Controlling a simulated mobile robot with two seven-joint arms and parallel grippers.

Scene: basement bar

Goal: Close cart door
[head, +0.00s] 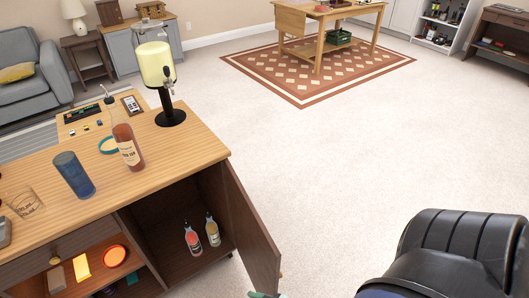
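The wooden cart (170,151) stands at the left. Its dark brown door (251,232) is hinged at the cart's front right corner and stands wide open, swung out toward the bottom of the head view. The open compartment (170,212) behind it shows two small bottles, one with red contents (193,241) and one with pale yellow contents (212,230). Neither gripper can be made out. A small green and white piece (262,295) shows at the bottom edge by the door's foot; I cannot tell what it is.
A drink dispenser (157,66), a bottle (127,146) and a blue cup (74,174) stand on the cart top. A black ribbed shape (455,250), chair-like, fills the lower right. Pale carpet (330,170) between door and shape is clear. A wooden table (320,15) stands behind.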

